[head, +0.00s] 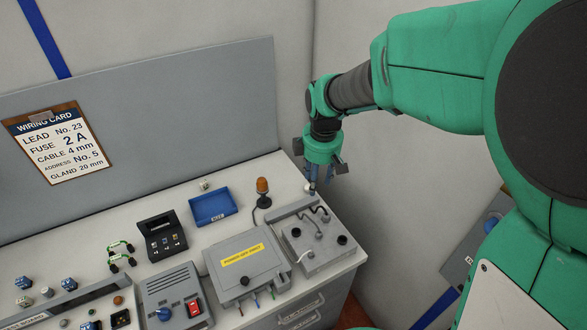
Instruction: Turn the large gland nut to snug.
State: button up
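My gripper (320,179) points down above the back right corner of the bench, over the far end of a grey box (320,262). Its fingers are small and partly overlapped in this view, so I cannot tell whether they are open or shut. A small pale and blue piece (311,188) shows right at the fingertips; I cannot tell whether it is held. The grey box carries dark round fittings, such as one at its right (342,240), and dark curved leads. I cannot make out which fitting is the large gland nut.
A grey unit with a yellow label (249,254) stands left of the box. An amber beacon (262,187) and a blue tray (212,206) stand behind. A wiring card (58,143) reading "GLAND 20 mm" is on the back panel. The bench's right edge is close to the box.

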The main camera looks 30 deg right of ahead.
aim_at(327, 215)
jog(key=w+d+f+n+g+p, duration=0.1)
jog(key=w+d+f+n, duration=0.1)
jog(key=d+f, duration=0.5)
notch_tip(327, 215, down, 3)
jog(key=shift+d+r+n+g, duration=0.15)
jog(key=shift+d+n+g, duration=0.2)
jog(key=shift+n, duration=0.35)
notch_tip(327, 215, down, 14)
jog(key=shift+r+b, duration=0.1)
jog(key=shift+b, duration=0.3)
grip_shut()
